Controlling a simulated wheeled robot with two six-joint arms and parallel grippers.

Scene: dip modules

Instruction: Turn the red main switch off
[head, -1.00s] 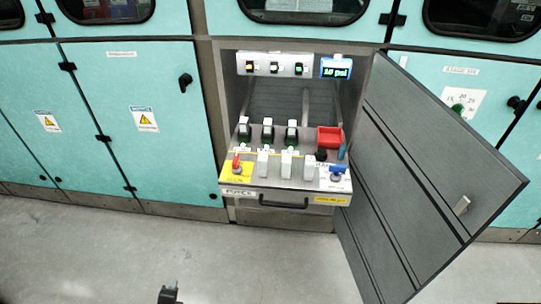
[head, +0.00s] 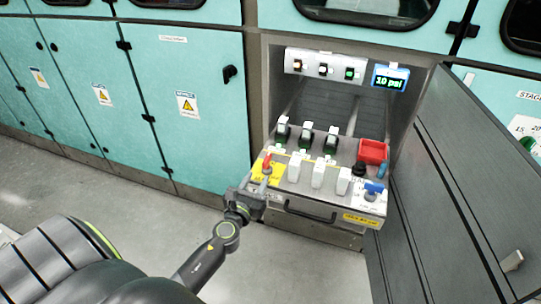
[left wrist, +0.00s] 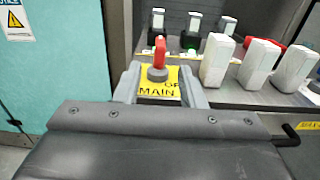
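The red main switch (head: 267,160) sits on a yellow label at the left front corner of the pulled-out panel (head: 318,198). In the left wrist view the red handle (left wrist: 160,50) stands upright on a grey round base, above the yellow label reading "MAIN" (left wrist: 158,92). My left gripper (head: 258,178) is at that corner, coming from the front. In the left wrist view its two fingers (left wrist: 160,82) are apart, with the switch between or just beyond the tips; I cannot tell whether they touch it. My right gripper is out of view.
White blocks (head: 318,174) stand right of the switch, with black-and-white switches (head: 306,138) behind. The open grey door (head: 440,200) bounds the right side. Floor is clear at left.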

